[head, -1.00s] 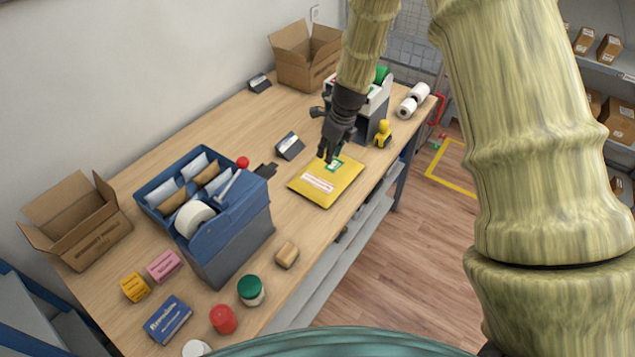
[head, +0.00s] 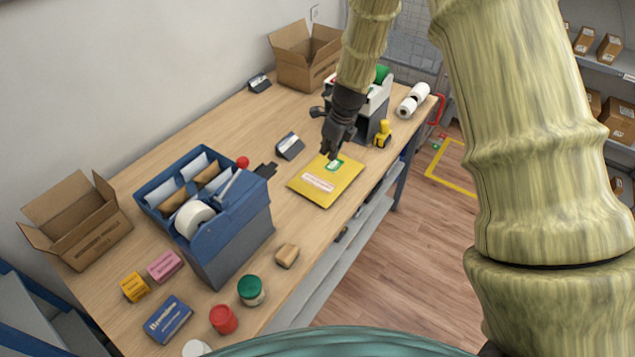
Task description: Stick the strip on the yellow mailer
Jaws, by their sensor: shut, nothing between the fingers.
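The yellow mailer (head: 322,197) lies flat on the counter right of the blue dispenser. It bears a white label with pinkish print (head: 318,182) and, near its far edge, a small green strip (head: 334,165) with a white mark. The strip appears to lie on the mailer's surface. My gripper (head: 332,157) is shut and empty, pointing down just above the far edge of the mailer, close to the green strip. Whether the fingertips touch the strip or mailer I cannot tell.
A blue tape dispenser (head: 228,232) with a white roll stands at left of the mailer. A white and grey dispenser (head: 372,120) with a green roll is behind my gripper. A yellow stamp-like object (head: 383,134) and a small card stand (head: 289,146) stand nearby.

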